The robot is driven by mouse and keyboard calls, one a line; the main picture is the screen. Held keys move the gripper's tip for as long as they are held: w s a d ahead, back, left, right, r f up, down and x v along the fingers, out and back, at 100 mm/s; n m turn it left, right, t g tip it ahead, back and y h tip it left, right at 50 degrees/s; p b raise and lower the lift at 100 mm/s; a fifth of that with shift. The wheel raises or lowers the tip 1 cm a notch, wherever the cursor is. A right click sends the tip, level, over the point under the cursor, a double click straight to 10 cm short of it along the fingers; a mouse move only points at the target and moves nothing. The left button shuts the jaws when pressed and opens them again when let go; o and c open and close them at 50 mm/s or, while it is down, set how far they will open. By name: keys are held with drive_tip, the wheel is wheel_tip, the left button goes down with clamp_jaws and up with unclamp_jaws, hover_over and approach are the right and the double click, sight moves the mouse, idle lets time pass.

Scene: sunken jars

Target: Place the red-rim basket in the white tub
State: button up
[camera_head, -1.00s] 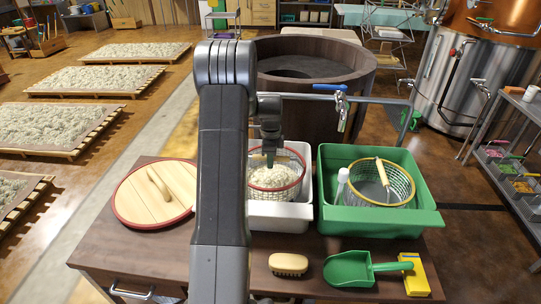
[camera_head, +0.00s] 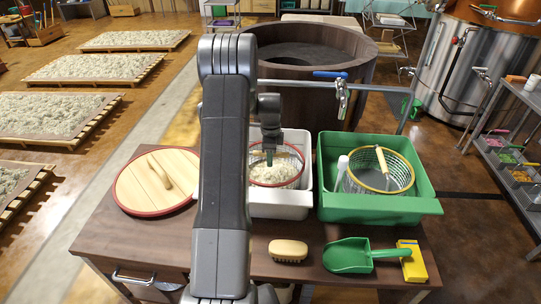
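The red-rim basket (camera_head: 290,180) is a wire basket with pale contents showing inside. It sits within the white tub (camera_head: 280,211) on the table, and its rim is about level with the tub's rim. My gripper (camera_head: 269,160) is over the basket's left part, pointing down at its handle. My arm hides the left side of the tub. The fingers are small and dark here, so I cannot tell whether they are closed on the handle.
A green tub (camera_head: 380,209) on the right holds a yellow-rim basket (camera_head: 384,180) and a white-topped tool. A round wooden lid (camera_head: 150,192) lies left. A brush (camera_head: 288,250), green scoop (camera_head: 350,255) and yellow block (camera_head: 412,264) lie in front. A large wooden vat (camera_head: 300,85) stands behind.

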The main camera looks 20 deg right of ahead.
drive_tip(key=shift+r, duration=0.1)
wheel_tip(320, 180, up, 12)
idle(0.5)
